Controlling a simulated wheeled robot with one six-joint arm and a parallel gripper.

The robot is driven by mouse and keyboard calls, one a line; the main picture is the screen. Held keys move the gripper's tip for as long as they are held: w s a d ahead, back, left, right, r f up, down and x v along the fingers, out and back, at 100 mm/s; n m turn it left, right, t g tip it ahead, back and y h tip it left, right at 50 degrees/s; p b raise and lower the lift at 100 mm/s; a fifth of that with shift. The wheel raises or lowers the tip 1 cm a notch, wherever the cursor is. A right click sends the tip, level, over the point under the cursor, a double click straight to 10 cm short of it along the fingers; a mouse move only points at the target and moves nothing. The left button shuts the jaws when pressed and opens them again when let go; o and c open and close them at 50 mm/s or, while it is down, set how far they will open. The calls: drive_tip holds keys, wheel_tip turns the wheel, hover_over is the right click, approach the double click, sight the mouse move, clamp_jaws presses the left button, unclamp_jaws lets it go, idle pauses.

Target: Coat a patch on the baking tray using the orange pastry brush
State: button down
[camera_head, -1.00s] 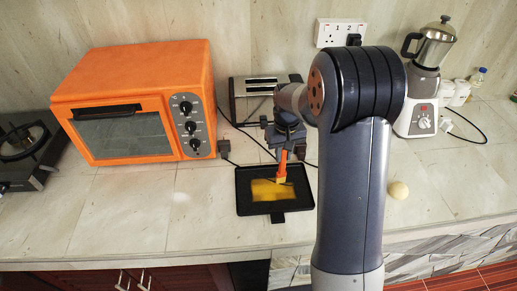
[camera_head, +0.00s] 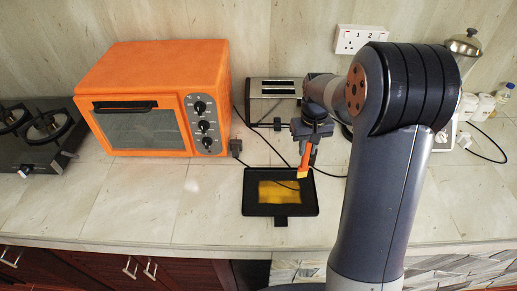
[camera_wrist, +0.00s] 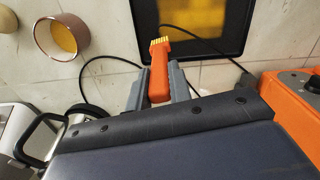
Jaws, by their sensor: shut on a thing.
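My gripper (camera_head: 307,137) is shut on the orange pastry brush (camera_head: 305,157), which tilts with its yellow bristles (camera_head: 302,174) down. In the head view the bristles show against the back right rim of the black baking tray (camera_head: 249,205), seemingly raised clear of it. A yellow patch (camera_head: 278,192) covers the middle of the tray floor. In the wrist view the brush handle (camera_wrist: 159,78) sits between the fingers (camera_wrist: 158,90), its bristles (camera_wrist: 160,43) just outside the edge of the tray (camera_wrist: 232,40). The patch (camera_wrist: 196,14) is partly cut off there.
The orange oven (camera_head: 150,100) stands left of the tray and a toaster (camera_head: 272,97) behind it. Black cables (camera_head: 265,140) lie near the tray. A round cup (camera_wrist: 62,35) shows in the wrist view. My arm hides part of the counter's right; the front left is bare.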

drive_tip(key=shift+r, duration=1.3)
